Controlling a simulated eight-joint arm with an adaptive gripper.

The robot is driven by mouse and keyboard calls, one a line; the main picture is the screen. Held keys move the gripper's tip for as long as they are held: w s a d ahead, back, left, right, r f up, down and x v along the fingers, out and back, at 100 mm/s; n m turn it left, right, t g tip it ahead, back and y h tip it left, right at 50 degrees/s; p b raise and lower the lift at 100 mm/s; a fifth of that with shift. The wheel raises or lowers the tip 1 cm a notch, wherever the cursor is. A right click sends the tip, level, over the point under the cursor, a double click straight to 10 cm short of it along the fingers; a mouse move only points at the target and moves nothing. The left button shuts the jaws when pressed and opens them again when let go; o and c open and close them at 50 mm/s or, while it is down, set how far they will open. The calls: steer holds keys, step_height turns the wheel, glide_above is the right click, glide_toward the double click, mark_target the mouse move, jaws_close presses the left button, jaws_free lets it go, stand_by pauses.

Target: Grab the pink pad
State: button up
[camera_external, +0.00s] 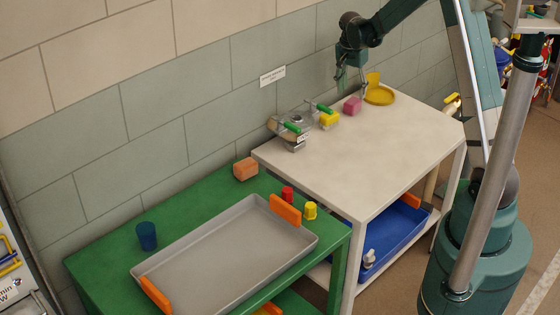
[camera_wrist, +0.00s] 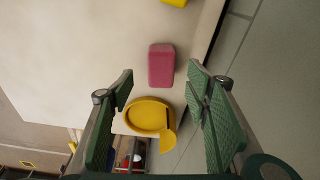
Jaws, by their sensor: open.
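The pink pad (camera_external: 352,105) is a small block lying on the white table near the wall, just left of a yellow dish. In the wrist view the pink pad (camera_wrist: 161,65) lies beyond my fingertips, roughly centred between the lines of the two fingers. My gripper (camera_external: 352,84) is above the table at the pad's side, with its fingers pointing down. In the wrist view my gripper (camera_wrist: 158,82) has its green fingers wide apart, with nothing held between them.
A yellow dish (camera_external: 380,95) stands close to the pad; it also shows in the wrist view (camera_wrist: 148,115). A yellow block (camera_external: 329,119) and a grey metal device with green handles (camera_external: 295,127) are to the left. The white table's (camera_external: 360,155) front is clear. The wall is close behind.

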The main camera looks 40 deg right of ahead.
mark_target(348, 105)
steer(key=shift+d+f, duration=0.15)
steer(key=shift+f, duration=0.85)
steer(key=shift+f, duration=0.15)
steer(key=shift+w+d+f+b, duration=0.1)
steer(key=shift+d+f+b, duration=0.15)
steer(key=shift+f, duration=0.55)
steer(key=shift+w+d+f+b, duration=0.1)
steer(key=shift+d+f+b, duration=0.2)
steer(key=shift+f, duration=0.5)
steer(key=shift+d+f+b, duration=0.1)
steer(key=shift+f+b, duration=0.25)
steer(key=shift+f, duration=0.45)
steer(key=c, duration=0.9)
